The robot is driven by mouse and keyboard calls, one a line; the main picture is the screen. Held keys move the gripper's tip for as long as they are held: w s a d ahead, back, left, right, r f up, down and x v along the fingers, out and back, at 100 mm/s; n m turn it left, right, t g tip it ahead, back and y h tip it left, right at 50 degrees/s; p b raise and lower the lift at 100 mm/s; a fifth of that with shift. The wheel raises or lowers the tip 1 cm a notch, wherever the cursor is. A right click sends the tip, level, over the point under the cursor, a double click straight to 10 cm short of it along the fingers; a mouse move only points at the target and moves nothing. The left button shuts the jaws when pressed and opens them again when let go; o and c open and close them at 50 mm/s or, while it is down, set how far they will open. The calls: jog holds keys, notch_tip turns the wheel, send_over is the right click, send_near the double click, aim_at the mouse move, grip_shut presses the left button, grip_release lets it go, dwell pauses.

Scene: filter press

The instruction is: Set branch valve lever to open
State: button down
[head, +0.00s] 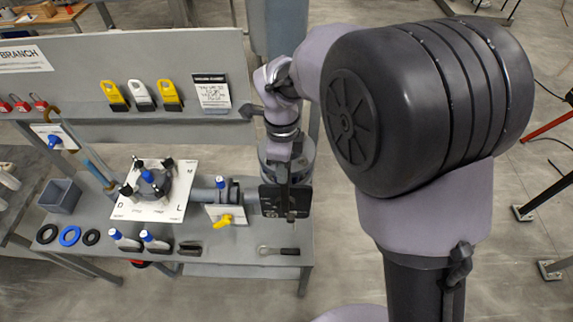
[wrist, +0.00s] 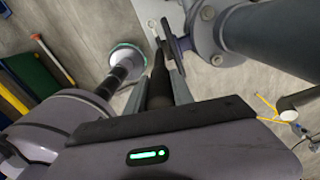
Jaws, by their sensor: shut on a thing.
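My gripper (head: 287,212) hangs at the right end of the bench's pipework, in front of a grey upright cylinder. In the wrist view, my gripper (wrist: 161,72) has its two grey fingers closed around a dark bar-like handle (wrist: 159,82). The handle runs towards a grey flange with bolts (wrist: 207,28). I cannot tell for sure that it is the branch valve lever, since my gripper hides this spot in the head view. A yellow lever (head: 228,220) sits on a white plate left of my gripper. A blue valve handle (head: 54,142) is under the BRANCH sign (head: 22,58).
The bench (head: 190,268) carries a multi-handle valve (head: 152,181), blue and black rings, bottles and a black-handled tool (head: 278,251). A large pipe (wrist: 283,38) runs close by in the wrist view.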

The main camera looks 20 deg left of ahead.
jog(key=c, duration=1.5)
grip_release()
jog(key=o, duration=0.4)
jog(key=shift+a+f, duration=0.1)
jog(key=shift+a, duration=0.1)
jog(key=shift+d, duration=0.1)
notch_tip(320, 180, up, 18)
jog(key=shift+a+f+b, duration=0.2)
jog(key=shift+f+b, duration=0.05)
jog(key=shift+b, duration=0.05)
